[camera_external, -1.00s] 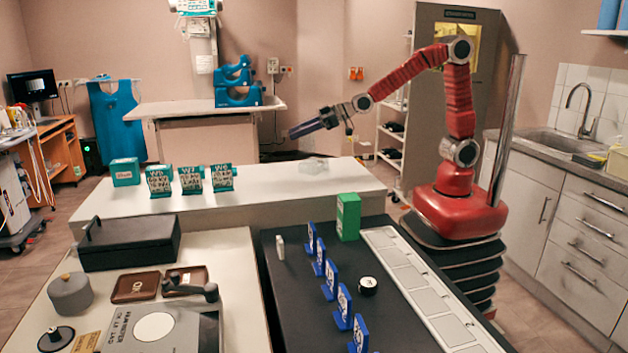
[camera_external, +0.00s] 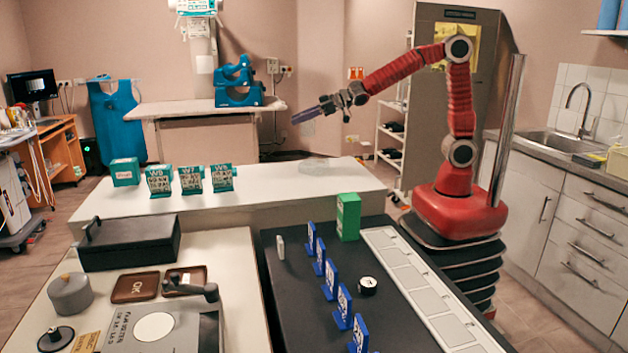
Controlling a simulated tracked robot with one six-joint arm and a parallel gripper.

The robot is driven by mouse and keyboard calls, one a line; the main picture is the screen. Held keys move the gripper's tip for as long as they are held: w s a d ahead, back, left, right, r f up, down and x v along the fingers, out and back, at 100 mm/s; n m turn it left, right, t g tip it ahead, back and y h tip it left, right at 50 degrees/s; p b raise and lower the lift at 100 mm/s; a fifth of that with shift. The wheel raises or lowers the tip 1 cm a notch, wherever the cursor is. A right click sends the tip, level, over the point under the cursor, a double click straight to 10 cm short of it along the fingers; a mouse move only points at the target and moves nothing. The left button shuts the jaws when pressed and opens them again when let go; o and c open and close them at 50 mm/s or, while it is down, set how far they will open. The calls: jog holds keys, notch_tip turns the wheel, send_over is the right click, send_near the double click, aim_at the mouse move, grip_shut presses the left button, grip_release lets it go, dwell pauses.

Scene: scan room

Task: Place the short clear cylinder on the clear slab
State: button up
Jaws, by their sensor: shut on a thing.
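My gripper (camera_external: 329,105) is raised in the air above the far part of the white table. From this distance I cannot tell whether the bar is see-through. The clear slab (camera_external: 322,169) lies low and pale on the white table, below and clear of my gripper. Its outline is faint against the white top.
The white table (camera_external: 262,187) also carries several teal labelled blocks (camera_external: 191,180) at its left. A black case (camera_external: 130,242) stands at left.

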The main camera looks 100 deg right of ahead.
jog(key=s+d+f, duration=0.2)
jog(key=s, duration=0.1)
jog(key=shift+d, duration=0.4)
dwell(0.8)
jog(key=shift+f, duration=0.15)
send_over(306, 162)
notch_tip(306, 162, down, 6)
jog(key=shift+d, duration=0.2)
jog(key=shift+f, duration=1.9)
